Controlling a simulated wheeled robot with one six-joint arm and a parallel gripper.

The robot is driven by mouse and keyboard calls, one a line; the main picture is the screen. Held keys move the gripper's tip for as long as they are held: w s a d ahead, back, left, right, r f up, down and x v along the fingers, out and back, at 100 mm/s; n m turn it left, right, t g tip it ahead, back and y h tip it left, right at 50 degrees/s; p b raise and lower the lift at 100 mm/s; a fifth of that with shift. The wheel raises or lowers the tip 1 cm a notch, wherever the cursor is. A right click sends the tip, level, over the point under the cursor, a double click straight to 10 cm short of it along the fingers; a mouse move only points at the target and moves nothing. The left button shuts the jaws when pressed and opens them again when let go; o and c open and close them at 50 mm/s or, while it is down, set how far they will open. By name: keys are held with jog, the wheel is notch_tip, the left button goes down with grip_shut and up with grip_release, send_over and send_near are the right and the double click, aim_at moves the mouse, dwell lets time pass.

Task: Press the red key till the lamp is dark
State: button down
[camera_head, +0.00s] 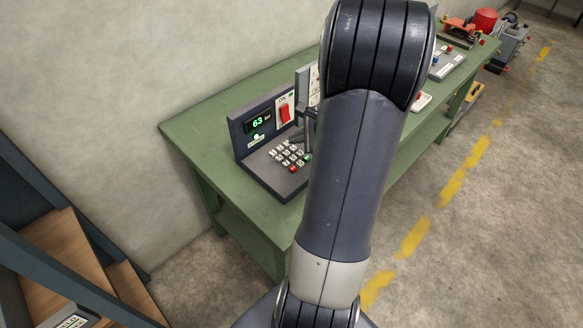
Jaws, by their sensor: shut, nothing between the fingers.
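A dark control unit (246,158) stands on the green bench. Its upright panel has a green-lit display (258,122) that seems to read 63. A small lamp (256,136) below it glows green. The keypad on the sloped base has pale keys, a red key (293,169) at its front edge and a green key (307,157) to the right of that. My gripper (308,150) is shut and empty, pointing down by the keypad's right side, up and to the right of the red key. My arm partly hides it, and whether it touches a key cannot be told.
A red rocker switch (284,111) sits on the panel's upper right. The green bench (190,140) runs along the wall, with more devices (446,62) farther back. My arm covers the unit's right side.

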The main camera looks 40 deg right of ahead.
jog(key=shift+f+b, duration=3.55)
jog(key=shift+f, duration=0.85)
jog(key=shift+f, duration=0.15)
jog(key=shift+f+b, duration=0.25)
jog(key=shift+b, duration=0.25)
jog(key=shift+f+b, duration=0.4)
jog(key=shift+b, duration=0.05)
jog(key=shift+r+p, duration=0.6)
jog(key=shift+r, duration=0.25)
notch_tip(320, 180, up, 5)
jog(key=p, duration=0.4)
